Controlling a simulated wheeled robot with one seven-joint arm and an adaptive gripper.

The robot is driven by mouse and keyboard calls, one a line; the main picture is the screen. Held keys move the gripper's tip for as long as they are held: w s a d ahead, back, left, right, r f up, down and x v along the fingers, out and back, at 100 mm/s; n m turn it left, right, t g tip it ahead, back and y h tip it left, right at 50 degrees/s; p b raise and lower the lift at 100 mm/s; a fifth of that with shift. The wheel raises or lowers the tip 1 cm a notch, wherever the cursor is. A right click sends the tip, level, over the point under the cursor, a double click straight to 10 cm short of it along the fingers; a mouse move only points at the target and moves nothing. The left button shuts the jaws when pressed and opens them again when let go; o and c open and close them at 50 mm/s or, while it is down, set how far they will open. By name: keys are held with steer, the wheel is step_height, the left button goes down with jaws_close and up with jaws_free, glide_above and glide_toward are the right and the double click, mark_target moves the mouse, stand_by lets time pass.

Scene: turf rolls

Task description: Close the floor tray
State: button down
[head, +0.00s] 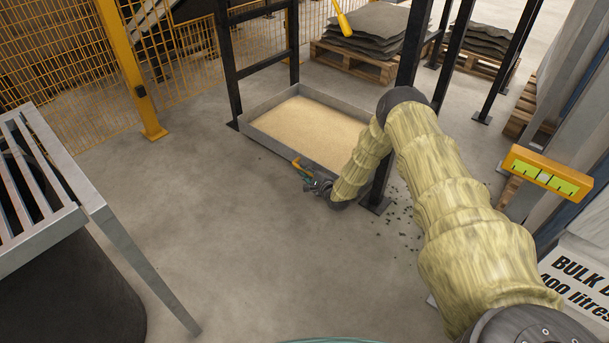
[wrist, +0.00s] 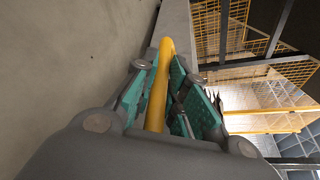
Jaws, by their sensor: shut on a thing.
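The floor tray (head: 258,144) is a shallow grey metal tray filled with pale, sand-like material. In the head view it lies low between the black uprights of a frame. A yellow handle (head: 301,168) is at its front side; in the wrist view the handle (wrist: 160,90) runs as a yellow bar between the finger pads. My gripper (head: 308,175) is at the tray's front wall, shut on the handle. Its teal pads (wrist: 157,100) lie on both sides of the bar. My forearm hides the tray's right front corner. How far the tray is pulled out is hard to tell.
Black frame posts (head: 228,65) stand around the tray. Dark crumbs (head: 402,215) lie on the floor to the right. A grated metal stand (head: 50,180) is at left. Yellow mesh fencing (head: 70,75) and loaded pallets (head: 352,62) are behind. The floor in front is clear.

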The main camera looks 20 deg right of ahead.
steer(key=shift+d, duration=0.4)
steer(key=c, duration=1.7)
jaws_free()
steer(key=shift+s, duration=0.25)
steer(key=v, duration=1.1)
steer(key=shift+s+a+r, duration=0.15)
steer(key=shift+r, duration=0.05)
